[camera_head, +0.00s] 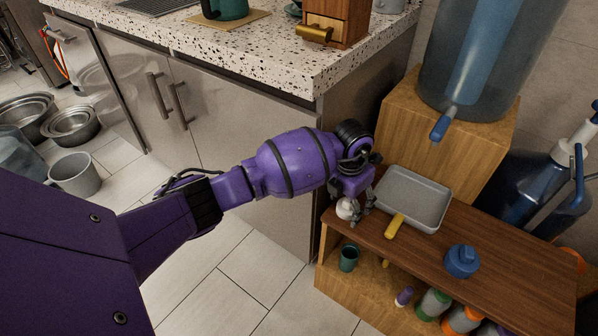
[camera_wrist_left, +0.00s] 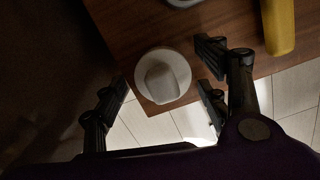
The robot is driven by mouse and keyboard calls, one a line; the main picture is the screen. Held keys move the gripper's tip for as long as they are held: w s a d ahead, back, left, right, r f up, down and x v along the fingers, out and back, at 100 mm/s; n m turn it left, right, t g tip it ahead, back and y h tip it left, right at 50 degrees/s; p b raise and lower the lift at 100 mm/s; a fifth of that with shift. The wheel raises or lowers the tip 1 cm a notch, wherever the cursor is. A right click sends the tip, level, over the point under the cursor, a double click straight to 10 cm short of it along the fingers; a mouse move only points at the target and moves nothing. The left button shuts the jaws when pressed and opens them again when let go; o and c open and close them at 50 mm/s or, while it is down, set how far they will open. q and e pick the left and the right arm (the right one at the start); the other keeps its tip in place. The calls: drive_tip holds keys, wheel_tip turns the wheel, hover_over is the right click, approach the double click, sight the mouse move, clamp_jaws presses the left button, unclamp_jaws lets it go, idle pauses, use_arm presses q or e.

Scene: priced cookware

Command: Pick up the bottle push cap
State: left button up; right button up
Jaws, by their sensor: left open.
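A small white round cap with a raised top, which looks like the bottle push cap (camera_head: 345,208), sits at the left corner of the brown wooden shelf top (camera_head: 420,255). It also shows in the left wrist view (camera_wrist_left: 162,75). My left gripper (camera_head: 358,203) is over this corner, pointing down, with its fingers apart. In the left wrist view the left gripper (camera_wrist_left: 160,98) is open and empty, with the white cap between and slightly beyond its fingers. No clear contact with the cap shows. My right gripper is in neither view.
A blue cap (camera_head: 462,261) stands farther right on the shelf top. A speckled counter (camera_head: 290,62) and a wooden box under the water dispenser (camera_head: 470,150) rise behind. Several bottles stand below.

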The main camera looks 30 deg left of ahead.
use_arm(q)
drive_tip(key=shift+r, duration=0.25)
drive_tip(key=c, duration=0.9)
drive_tip(key=shift+w, duration=0.1)
